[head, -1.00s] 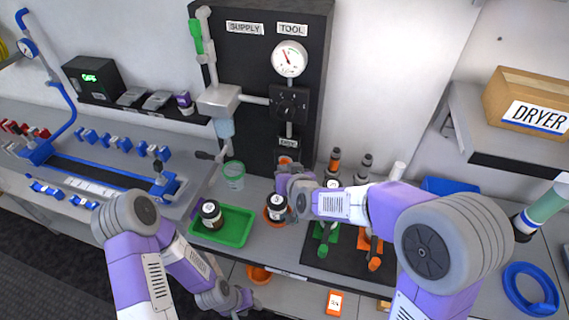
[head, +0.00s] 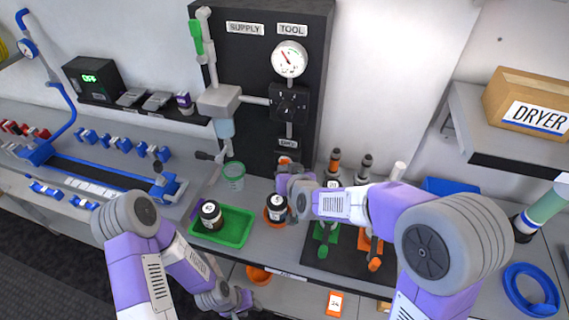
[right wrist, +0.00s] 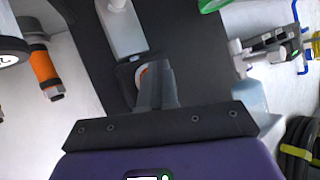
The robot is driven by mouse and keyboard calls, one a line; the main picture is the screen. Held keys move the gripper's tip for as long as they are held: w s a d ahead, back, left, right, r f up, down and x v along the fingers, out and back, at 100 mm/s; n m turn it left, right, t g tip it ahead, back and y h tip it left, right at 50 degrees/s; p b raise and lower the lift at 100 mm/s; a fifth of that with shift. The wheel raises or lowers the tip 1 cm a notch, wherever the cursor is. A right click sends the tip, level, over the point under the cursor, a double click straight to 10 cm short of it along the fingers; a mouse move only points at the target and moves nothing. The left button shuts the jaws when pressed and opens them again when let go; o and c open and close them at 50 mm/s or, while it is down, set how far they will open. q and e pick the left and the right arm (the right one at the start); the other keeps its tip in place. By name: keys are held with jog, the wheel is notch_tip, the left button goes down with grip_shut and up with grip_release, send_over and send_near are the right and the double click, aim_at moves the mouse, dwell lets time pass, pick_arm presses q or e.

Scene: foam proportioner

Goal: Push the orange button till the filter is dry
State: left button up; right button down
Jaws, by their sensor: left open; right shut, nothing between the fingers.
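The orange button (head: 285,160) is low on the black panel, under a small label, and shows only in part above my right gripper. In the right wrist view the orange button (right wrist: 142,74) is partly hidden behind the fingers. My right gripper (head: 286,174) is shut and empty, with its fingertips at the button; I cannot tell whether they press it. The filter seems to be the pale blue bowl (head: 225,128) under the grey block; I cannot tell if it is dry. My left gripper (head: 242,301) is open and low, near the bench's front edge.
A green tray (head: 237,232) with a dark jar (head: 210,214) and another jar (head: 276,206) stand in front of the panel. A green-rimmed cup (head: 233,174) is beneath the bowl. A gauge (head: 289,59) is above.

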jog(key=shift+s+a, duration=0.15)
jog(key=shift+s, duration=0.45)
jog(key=shift+s+a+p, duration=0.25)
jog(key=shift+s+p, duration=0.05)
jog(key=shift+s, duration=0.5)
jog(key=shift+s+a+p, duration=0.25)
jog(key=shift+s+a, duration=0.05)
jog(key=shift+s, duration=0.5)
jog(key=shift+s+a+p, duration=0.25)
jog(key=shift+s+p, duration=0.05)
jog(key=shift+s, duration=0.5)
